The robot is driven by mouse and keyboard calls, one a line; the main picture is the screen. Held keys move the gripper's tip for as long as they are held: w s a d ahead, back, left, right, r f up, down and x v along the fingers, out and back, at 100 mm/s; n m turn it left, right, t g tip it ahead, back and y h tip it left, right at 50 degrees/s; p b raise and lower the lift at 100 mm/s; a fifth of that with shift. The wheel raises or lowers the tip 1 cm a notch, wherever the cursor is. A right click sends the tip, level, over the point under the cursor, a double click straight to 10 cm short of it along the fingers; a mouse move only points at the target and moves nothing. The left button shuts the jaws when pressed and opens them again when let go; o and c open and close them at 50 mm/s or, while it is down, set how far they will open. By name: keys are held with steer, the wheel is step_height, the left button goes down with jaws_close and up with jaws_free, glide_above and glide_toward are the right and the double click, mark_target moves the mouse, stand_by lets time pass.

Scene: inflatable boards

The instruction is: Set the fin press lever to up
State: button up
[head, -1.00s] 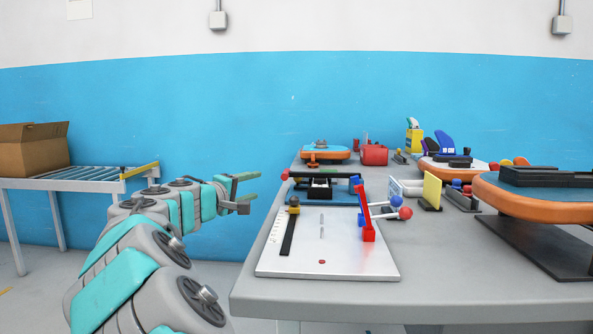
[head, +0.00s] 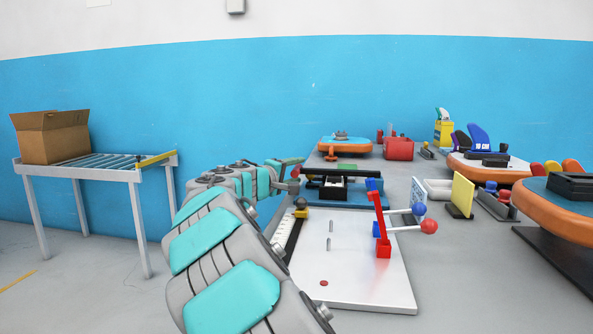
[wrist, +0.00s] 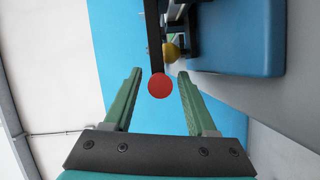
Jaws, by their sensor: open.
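The fin press (head: 348,194) has a blue base and a black lever bar (head: 335,172), which looks about level in the head view. The lever's red ball knob (wrist: 160,87) is at the near end of the black bar (wrist: 153,35) in the wrist view. My gripper (wrist: 160,72) is open, with one green finger on each side of the knob in that picture. I cannot tell whether either finger touches it. In the head view my gripper (head: 291,174) is at the left end of the lever, and the knob is mostly hidden there.
A white plate (head: 350,270) with red and blue levers (head: 382,225) stands in front of the press on the grey table (head: 450,285). Boards on stands (head: 555,205) are at the right. A roller stand with a cardboard box (head: 52,137) is at the left.

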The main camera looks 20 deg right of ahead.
steer(key=shift+w+d, duration=0.1)
steer(key=shift+d, duration=0.15)
jaws_close()
stand_by(0.3)
stand_by(0.9)
